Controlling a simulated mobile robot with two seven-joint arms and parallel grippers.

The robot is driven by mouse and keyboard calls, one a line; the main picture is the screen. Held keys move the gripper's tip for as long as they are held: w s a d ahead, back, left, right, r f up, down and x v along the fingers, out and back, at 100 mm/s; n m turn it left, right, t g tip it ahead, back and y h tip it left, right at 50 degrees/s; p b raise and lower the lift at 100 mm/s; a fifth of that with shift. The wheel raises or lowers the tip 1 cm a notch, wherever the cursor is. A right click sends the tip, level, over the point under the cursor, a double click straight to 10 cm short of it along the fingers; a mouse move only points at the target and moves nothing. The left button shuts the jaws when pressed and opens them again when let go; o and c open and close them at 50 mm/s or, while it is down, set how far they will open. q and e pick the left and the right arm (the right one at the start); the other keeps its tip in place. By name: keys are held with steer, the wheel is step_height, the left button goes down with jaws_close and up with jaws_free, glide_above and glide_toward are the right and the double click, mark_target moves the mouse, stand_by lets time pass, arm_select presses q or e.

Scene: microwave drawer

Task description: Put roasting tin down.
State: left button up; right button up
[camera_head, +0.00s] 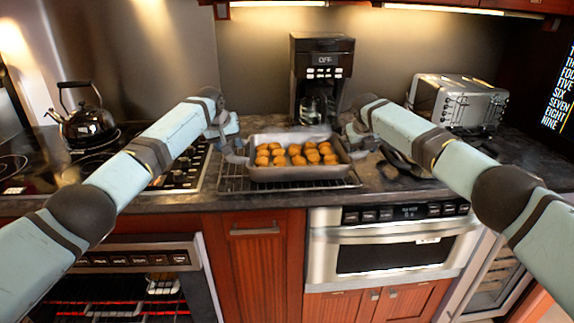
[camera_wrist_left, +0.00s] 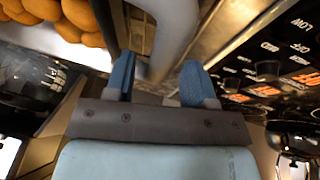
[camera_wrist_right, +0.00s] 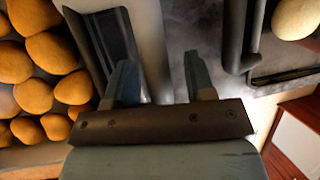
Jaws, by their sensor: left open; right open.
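The grey roasting tin (camera_head: 300,173), full of browned round potatoes, sits level on a wire rack (camera_head: 231,184) on the counter. My left gripper (camera_head: 238,147) is at its left end. In the left wrist view its blue fingers (camera_wrist_left: 157,80) are open on either side of a pale grey bar, which looks like the tin's handle. My right gripper (camera_head: 352,139) is at the right end. In the right wrist view its fingers (camera_wrist_right: 160,78) are open beside the tin's edge (camera_wrist_right: 105,50); I cannot tell whether they touch it.
A black coffee machine (camera_head: 321,70) stands behind the tin. A toaster (camera_head: 458,100) is at the right rear, and a kettle (camera_head: 86,125) is on the hob at left.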

arm_select(q)
steer(key=v, duration=1)
arm_select(e)
steer(key=v, duration=1.2)
arm_select(q)
steer(key=shift+s, duration=0.15)
arm_select(e)
steer(key=shift+s, duration=0.1)
